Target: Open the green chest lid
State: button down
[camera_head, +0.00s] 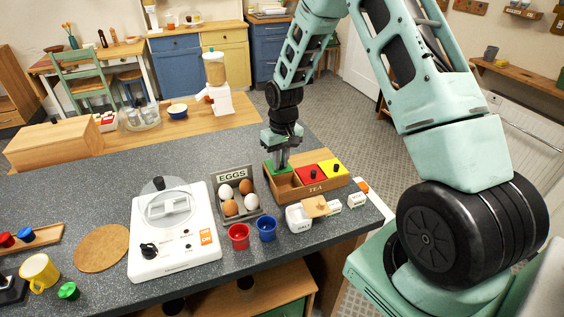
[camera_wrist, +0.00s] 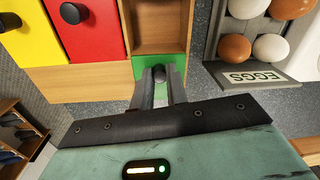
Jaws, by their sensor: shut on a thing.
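The wooden tea chest (camera_head: 308,190) stands on the grey counter, with red (camera_head: 312,174), yellow (camera_head: 333,168) and green lids. The green lid (camera_wrist: 180,70) sits at the rear edge of its compartment, partly hidden by my fingers. A bare wooden compartment (camera_wrist: 160,22) shows open beside it in the wrist view. I cannot tell whether the lid is slid back or tilted. My gripper (camera_head: 280,163) reaches down from above and is shut on the green lid's dark knob (camera_wrist: 159,72). The red and yellow lids lie flat over their compartments.
An egg holder (camera_wrist: 260,70) stands close beside the chest. Red (camera_head: 238,237) and blue (camera_head: 267,229) cups and small white boxes (camera_head: 299,217) stand in front. A white appliance (camera_head: 175,235) is farther left. The counter behind the chest looks clear.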

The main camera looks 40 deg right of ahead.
jog(key=shift+w+r, duration=0.1)
jog(key=shift+w, duration=0.1)
jog(key=c, duration=1.4)
grip_release()
jog(key=shift+d, duration=0.1)
jog(key=r+b, duration=0.1)
jog(key=r, duration=0.4)
jog(key=r+b, duration=0.1)
jog(key=r, duration=0.5)
jog(key=d+r+b, duration=0.1)
jog(key=r, duration=0.5)
jog(key=shift+s+r, duration=0.1)
jog(key=shift+r, duration=0.05)
